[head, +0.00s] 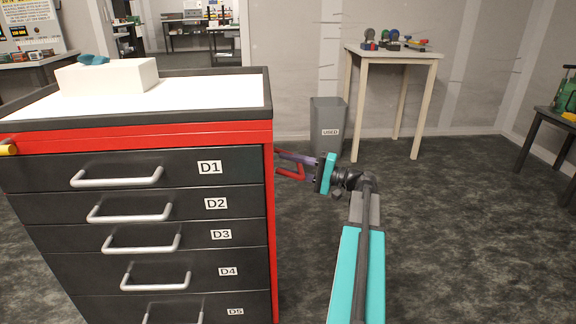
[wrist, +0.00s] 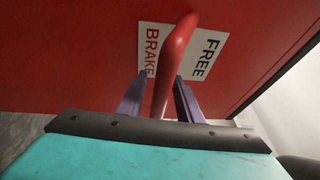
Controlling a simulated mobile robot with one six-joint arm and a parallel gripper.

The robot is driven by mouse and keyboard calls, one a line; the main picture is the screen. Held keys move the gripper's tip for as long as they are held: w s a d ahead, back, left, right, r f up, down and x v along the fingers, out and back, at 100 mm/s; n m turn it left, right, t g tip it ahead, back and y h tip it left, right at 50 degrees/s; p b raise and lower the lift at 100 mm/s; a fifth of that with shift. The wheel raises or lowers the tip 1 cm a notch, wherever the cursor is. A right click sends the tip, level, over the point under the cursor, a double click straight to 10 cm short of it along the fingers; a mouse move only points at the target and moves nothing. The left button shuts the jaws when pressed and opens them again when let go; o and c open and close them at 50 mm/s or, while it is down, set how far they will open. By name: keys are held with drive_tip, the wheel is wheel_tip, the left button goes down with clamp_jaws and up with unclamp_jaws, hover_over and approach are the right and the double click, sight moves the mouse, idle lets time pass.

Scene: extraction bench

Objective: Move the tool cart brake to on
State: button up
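The tool cart (head: 272,200) is red and dark grey and stands at the left in the head view. Its brake lever, a red bar (head: 291,172), sticks out from the cart's right side. In the wrist view the lever (wrist: 176,50) crosses a white plate (wrist: 207,47) reading BRAKE at left and FREE at right. The lever lies over the middle, between the words. My gripper (wrist: 160,80) has its two purple fingers on either side of the lever, with narrow gaps visible. It looks open around it. In the head view my gripper (head: 296,157) is beside the cart's side.
A white box (head: 110,76) with a teal object (head: 93,60) sits on the cart top. A grey bin (head: 328,115) labelled USED stands behind my gripper. A wooden table (head: 395,54) with small items is at the back.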

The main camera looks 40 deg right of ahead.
drive_tip(key=p+v, duration=0.4)
drive_tip(key=v, duration=0.9)
drive_tip(key=shift+s+d, duration=0.2)
drive_tip(key=shift+s, duration=0.15)
drive_tip(key=shift+f, duration=0.1)
